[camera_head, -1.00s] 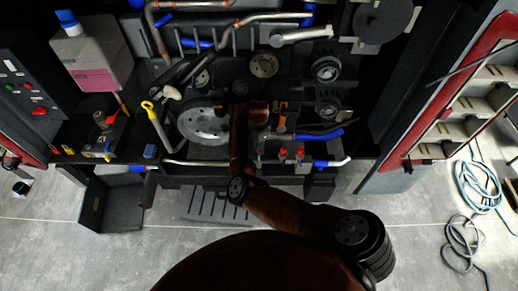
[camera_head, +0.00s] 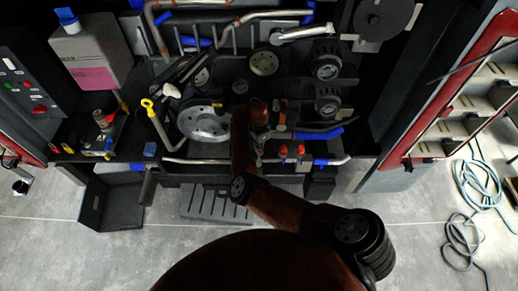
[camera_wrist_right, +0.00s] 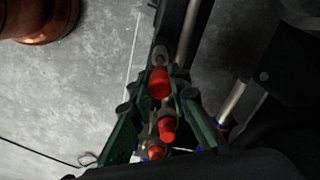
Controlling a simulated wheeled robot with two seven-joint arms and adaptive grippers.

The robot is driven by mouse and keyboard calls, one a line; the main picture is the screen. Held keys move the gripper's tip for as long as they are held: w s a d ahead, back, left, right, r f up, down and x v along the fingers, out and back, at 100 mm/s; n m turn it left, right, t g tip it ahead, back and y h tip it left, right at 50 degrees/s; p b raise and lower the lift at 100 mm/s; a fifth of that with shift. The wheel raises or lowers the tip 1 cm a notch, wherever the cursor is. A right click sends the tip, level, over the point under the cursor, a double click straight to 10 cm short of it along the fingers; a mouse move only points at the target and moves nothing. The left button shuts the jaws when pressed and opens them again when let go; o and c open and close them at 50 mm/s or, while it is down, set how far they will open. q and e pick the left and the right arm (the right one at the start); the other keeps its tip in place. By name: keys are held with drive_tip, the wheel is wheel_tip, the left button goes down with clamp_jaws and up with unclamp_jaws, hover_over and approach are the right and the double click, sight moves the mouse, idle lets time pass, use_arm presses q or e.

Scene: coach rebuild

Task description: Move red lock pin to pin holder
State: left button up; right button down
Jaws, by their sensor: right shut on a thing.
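My right gripper (camera_head: 261,148) is low at the front of the dark engine bay in the head view, partly hidden by its own arm. In the right wrist view its green fingers (camera_wrist_right: 160,78) close around a red lock pin (camera_wrist_right: 160,83) with a grey end. Two more red-topped pins (camera_wrist_right: 167,129) (camera_wrist_right: 155,152) show there, closer to the bottom edge. In the head view two red pins (camera_head: 283,151) (camera_head: 300,151) stand just right of the gripper. The held pin is not clear in the head view. I cannot tell which part is the pin holder. My left gripper is out of view.
Pipes, pulleys and a grey disc (camera_head: 203,124) crowd the bay around the gripper. A pipe with blue ends (camera_head: 333,162) runs along the front edge. A dark open bin (camera_head: 112,202) stands at lower left. A slotted grey step (camera_head: 215,204) lies on the open floor below.

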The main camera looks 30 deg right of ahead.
drive_tip(key=shift+f+b, duration=0.35)
drive_tip(key=shift+f, duration=0.5)
drive_tip(key=shift+s+f+b, duration=0.1)
drive_tip(key=shift+f+b, duration=0.35)
drive_tip(key=shift+f, duration=0.6)
drive_tip(key=c, duration=1.7)
unclamp_jaws()
drive_tip(key=shift+c, duration=0.2)
drive_tip(key=shift+o, duration=0.4)
drive_tip(key=o, duration=0.3)
drive_tip(key=shift+r, duration=0.1)
wheel_tip(320, 180, up, 8)
drive_tip(key=p, duration=0.7)
drive_tip(key=shift+p, duration=0.35)
